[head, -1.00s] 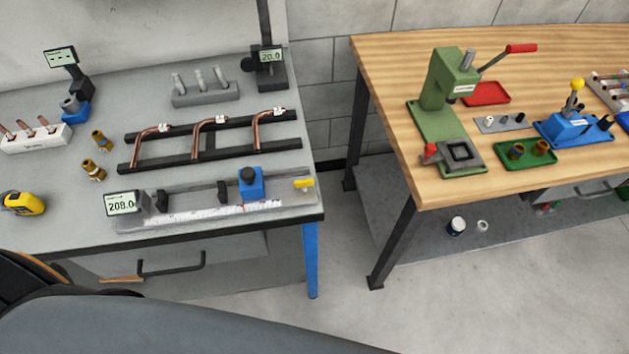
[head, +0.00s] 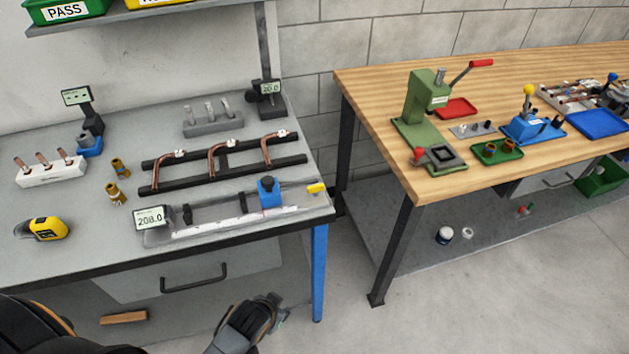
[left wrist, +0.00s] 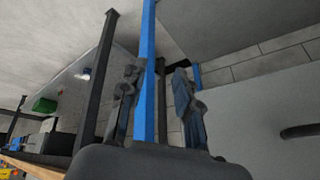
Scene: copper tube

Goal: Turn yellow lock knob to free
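The yellow lock knob (head: 317,188) sits at the right end of a grey measuring fixture (head: 180,233) near the front right corner of the grey table. The fixture carries a blue block (head: 270,194) with a dark knob, a ruler strip and a display (head: 152,217) reading 208.0. My left gripper (head: 272,314) is low in front of the table, below its front edge and well apart from the knob. In the left wrist view its two fingers (left wrist: 156,85) are spread and empty, with the blue table leg (left wrist: 147,60) behind the gap. My right gripper is not in view.
A black rack (head: 225,160) with bent copper tubes stands behind the fixture. A drawer handle (head: 194,279) and the table's blue leg (head: 319,270) are near my left gripper. A wooden bench (head: 370,100) stands to the right, across a gap of open floor.

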